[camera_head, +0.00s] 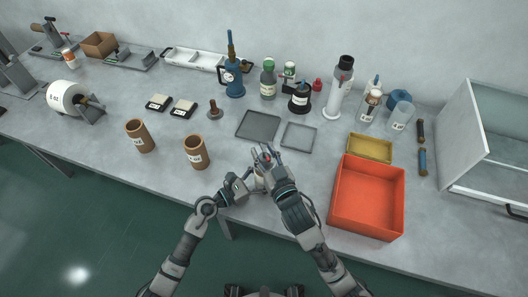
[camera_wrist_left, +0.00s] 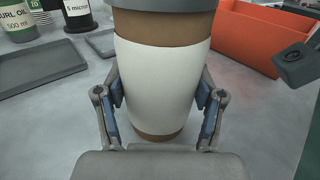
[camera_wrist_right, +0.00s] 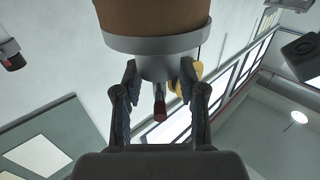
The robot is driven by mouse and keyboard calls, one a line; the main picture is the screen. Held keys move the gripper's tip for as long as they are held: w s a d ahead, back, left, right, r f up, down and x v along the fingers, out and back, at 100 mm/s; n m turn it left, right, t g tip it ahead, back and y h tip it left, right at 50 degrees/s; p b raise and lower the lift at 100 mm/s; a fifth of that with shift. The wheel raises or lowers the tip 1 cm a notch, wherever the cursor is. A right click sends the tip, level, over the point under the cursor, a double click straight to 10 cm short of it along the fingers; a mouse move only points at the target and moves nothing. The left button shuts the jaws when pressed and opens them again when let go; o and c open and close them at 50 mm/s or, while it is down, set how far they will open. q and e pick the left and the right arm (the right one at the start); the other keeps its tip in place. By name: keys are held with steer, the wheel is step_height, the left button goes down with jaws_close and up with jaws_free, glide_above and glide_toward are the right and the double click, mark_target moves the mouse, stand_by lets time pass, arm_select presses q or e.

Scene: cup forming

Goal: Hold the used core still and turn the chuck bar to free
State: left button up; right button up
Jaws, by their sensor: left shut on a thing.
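The used core (camera_wrist_left: 165,85) is a brown cylinder with a white label, upright, with a grey chuck collar (camera_wrist_left: 165,4) at its top. My left gripper (camera_wrist_left: 160,95) is shut on the core, one finger on each side of the label. In the head view my arms mostly hide the core. My right gripper (camera_wrist_right: 160,72) is at the chuck end. Its fingers stand apart on either side of the grey chuck hub (camera_wrist_right: 158,64). The red-tipped chuck bar (camera_wrist_right: 160,106) sticks out between them. I cannot tell whether the fingers touch the hub.
An orange bin (camera_head: 368,205) stands close to the right of my grippers, with a yellow tray (camera_head: 370,148) behind it. Two more brown cores (camera_head: 140,137) (camera_head: 196,153) stand to the left. Flat grey trays (camera_head: 258,125) and bottles are behind. The bench's front edge is near my arms.

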steer(key=v, duration=0.7)
steer(key=shift+s, duration=0.2)
arm_select(q)
steer(key=o, duration=1.3)
